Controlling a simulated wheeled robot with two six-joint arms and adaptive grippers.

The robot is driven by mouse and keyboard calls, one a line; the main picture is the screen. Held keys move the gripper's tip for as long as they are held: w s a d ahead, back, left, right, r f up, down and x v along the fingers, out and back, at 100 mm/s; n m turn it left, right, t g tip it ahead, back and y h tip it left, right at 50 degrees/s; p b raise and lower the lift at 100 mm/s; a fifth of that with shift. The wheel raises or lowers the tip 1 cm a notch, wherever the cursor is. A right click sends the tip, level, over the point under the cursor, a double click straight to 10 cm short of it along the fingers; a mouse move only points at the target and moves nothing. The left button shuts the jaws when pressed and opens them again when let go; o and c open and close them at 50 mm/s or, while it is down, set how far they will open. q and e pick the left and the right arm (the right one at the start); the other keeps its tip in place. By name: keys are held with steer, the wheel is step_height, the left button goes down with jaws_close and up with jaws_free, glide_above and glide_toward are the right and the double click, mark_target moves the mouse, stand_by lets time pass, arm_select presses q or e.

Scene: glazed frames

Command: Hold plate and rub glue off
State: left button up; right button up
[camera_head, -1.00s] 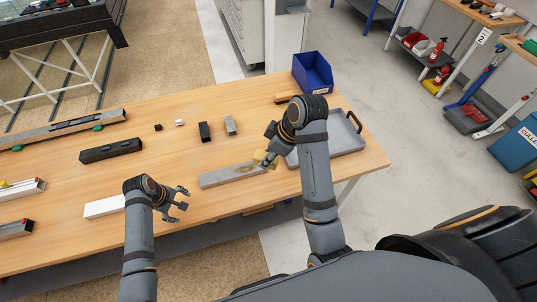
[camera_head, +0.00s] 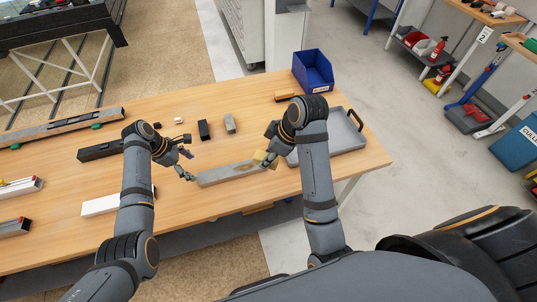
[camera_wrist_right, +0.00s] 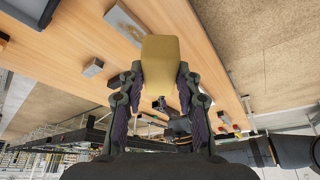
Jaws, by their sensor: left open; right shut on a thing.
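The plate (camera_head: 216,176) is a flat grey bar lying on the table, with a brownish patch (camera_head: 245,167) near its right end. My right gripper (camera_head: 266,160) is shut on a yellow block (camera_head: 261,156), like a sponge, at the plate's right end; I cannot tell whether it touches. The block (camera_wrist_right: 160,65) fills the space between the fingers in the right wrist view, with part of the plate (camera_wrist_right: 124,22) beyond it. My left gripper (camera_head: 188,164) is open near the plate's left end, with no clear contact.
A grey tray (camera_head: 352,151) with black handles lies at the right, partly behind my right arm. A blue bin (camera_head: 313,70) stands at the back right corner. Small dark and grey blocks (camera_head: 204,130) lie behind the plate. A white bar (camera_head: 100,206) lies at the left.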

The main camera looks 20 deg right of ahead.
mark_target(207, 177)
arm_select(q)
steer(key=b+x, duration=0.9)
steer(key=shift+a+f+b, duration=0.1)
steer(key=shift+a+b, duration=0.05)
steer(key=shift+b, duration=0.25)
steer(key=shift+f+b, duration=0.2)
steer(key=shift+b, duration=0.15)
steer(key=shift+r, duration=0.1)
steer(key=shift+c, duration=0.2)
steer(key=c, duration=1.2)
